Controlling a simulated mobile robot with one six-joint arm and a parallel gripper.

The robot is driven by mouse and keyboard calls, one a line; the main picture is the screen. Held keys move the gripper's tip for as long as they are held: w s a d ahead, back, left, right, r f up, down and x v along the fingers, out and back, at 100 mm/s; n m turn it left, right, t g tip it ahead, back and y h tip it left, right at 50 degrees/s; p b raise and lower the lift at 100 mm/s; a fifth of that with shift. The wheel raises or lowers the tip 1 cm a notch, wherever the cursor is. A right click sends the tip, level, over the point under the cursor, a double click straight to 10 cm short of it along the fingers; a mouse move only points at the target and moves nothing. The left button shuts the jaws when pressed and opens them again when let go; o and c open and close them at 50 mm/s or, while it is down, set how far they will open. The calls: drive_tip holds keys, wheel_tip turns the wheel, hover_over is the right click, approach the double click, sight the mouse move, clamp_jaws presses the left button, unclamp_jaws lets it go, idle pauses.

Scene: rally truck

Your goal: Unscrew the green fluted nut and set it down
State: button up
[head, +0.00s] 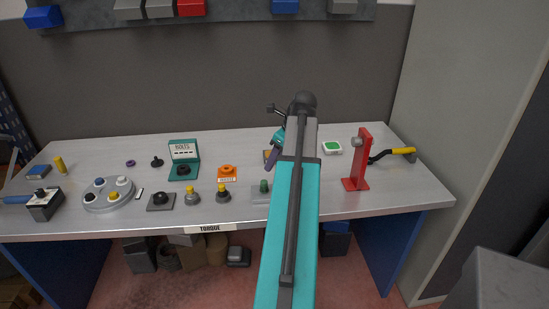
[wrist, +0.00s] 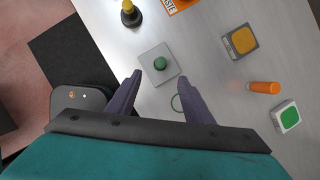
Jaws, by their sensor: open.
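The green fluted nut (head: 264,186) stands on a light grey square plate (head: 258,197) near the front of the bench, just left of my arm. In the wrist view the nut (wrist: 160,63) is seen from above, on the plate (wrist: 160,79), a little beyond my fingertips and between their lines. My gripper (wrist: 160,75) is open and empty, with its purple fingers apart on either side. In the head view my gripper (head: 273,155) is above the bench behind the plate, partly hidden by my arm. A thin green ring (wrist: 176,103) shows between the fingers.
A red stand (head: 358,164) with a yellow-handled lever is at right. In the wrist view, a yellow-topped block (wrist: 239,42), an orange cylinder (wrist: 263,87) and a green-topped block (wrist: 286,116) lie right.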

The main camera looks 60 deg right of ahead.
sight(265, 181)
drive_tip(key=shift+f, duration=0.1)
idle(0.3)
drive_tip(key=shift+p+x, duration=1.5)
drive_tip(key=shift+x, duration=5.3)
drive_tip(key=shift+s+d, duration=0.15)
drive_tip(key=shift+c, duration=0.2)
drive_tip(key=c, duration=1.1)
drive_tip(key=shift+c, duration=0.2)
drive_tip(key=shift+n+p, duration=0.3)
clamp_jaws()
drive_tip(key=shift+n+y+p, duration=0.3)
drive_tip(key=shift+n, duration=0.3)
drive_tip(key=shift+d, duration=0.1)
